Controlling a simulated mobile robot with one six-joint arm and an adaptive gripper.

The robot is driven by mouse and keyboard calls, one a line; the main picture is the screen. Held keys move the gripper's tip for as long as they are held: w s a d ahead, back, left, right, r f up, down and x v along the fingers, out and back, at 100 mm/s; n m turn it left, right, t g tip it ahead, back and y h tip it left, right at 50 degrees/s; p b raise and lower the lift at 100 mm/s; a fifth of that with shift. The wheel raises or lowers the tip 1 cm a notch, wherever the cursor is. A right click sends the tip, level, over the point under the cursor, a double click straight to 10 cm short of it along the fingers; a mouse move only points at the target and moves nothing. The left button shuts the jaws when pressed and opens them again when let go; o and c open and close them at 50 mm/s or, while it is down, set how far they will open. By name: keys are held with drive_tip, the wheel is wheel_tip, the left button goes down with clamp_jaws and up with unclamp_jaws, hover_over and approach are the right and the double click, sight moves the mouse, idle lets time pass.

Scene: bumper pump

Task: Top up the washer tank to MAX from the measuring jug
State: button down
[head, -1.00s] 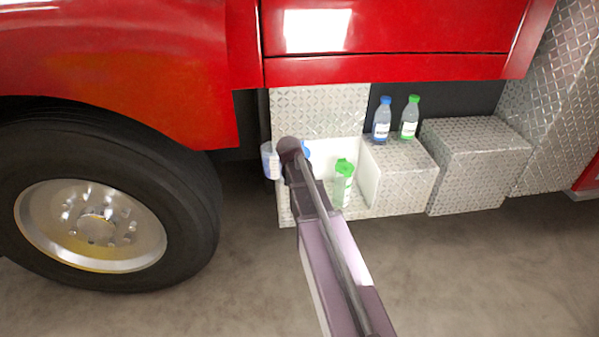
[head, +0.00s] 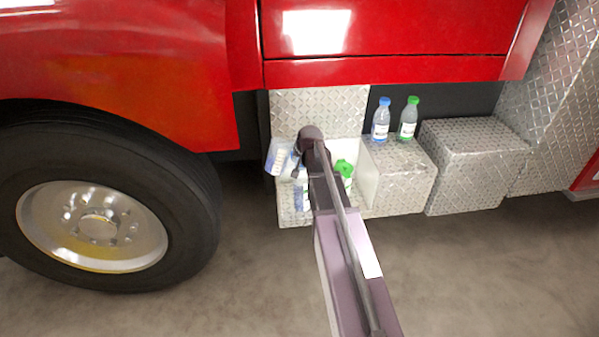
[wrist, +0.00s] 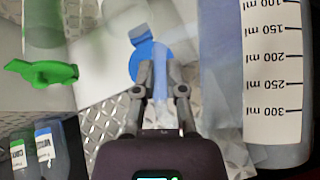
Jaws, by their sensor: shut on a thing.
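My gripper (wrist: 160,78) is shut on the measuring jug, on a pale bluish part that looks like its handle. The jug (wrist: 222,75) fills the right of the wrist view, its ml scale facing me. In the head view the jug (head: 276,157) shows left of my arm, leaning, with its top to the right. The washer tank (head: 303,192), pale with a blue cap, is partly hidden behind my arm. In the wrist view its blue cap (wrist: 150,62) lies just beyond my fingertips. The tank's level and MAX mark cannot be read, and no stream of liquid is clear.
A green-capped tank (head: 344,172) stands right of my arm in the white-lined recess. A blue-capped bottle (head: 381,122) and a green-capped bottle (head: 408,120) stand on the tread-plate step (head: 405,175). The wheel (head: 100,220) is at left and the red bodywork (head: 390,30) overhangs above.

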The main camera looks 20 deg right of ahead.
drive_tip(key=shift+w+d+f+y, duration=0.15)
drive_tip(key=shift+d+f+y, duration=0.15)
drive_tip(key=shift+f, duration=0.3)
drive_tip(key=shift+s+a+f+m+g+y+b, duration=0.15)
drive_tip(key=shift+f+m+g+y+b, duration=0.25)
drive_tip(key=shift+y+b, duration=0.55)
drive_tip(key=shift+a+f+m+g+y+b, duration=0.15)
drive_tip(key=shift+f+m+y+b, duration=0.2)
drive_tip(key=shift+f+y+b, duration=0.45)
drive_tip(key=shift+s+a+f+m+g+y+b, duration=0.15)
drive_tip(key=shift+f+m+y+b, duration=0.2)
drive_tip(key=shift+y+b, duration=0.7)
drive_tip(key=shift+w+a+y, duration=0.1)
drive_tip(key=shift+y, duration=0.3)
drive_tip(key=shift+a+f+m+y+b, duration=0.3)
drive_tip(key=shift+f+y+b, duration=0.4)
drive_tip(key=shift+b, duration=0.65)
drive_tip(key=shift+d+y, duration=0.1)
drive_tip(key=shift+y, duration=0.2)
drive_tip(key=shift+b, duration=0.4)
drive_tip(key=shift+s+a+f+y+b, duration=0.15)
drive_tip(key=shift+s+a+y+b, duration=0.25)
drive_tip(key=shift+a, duration=0.15)
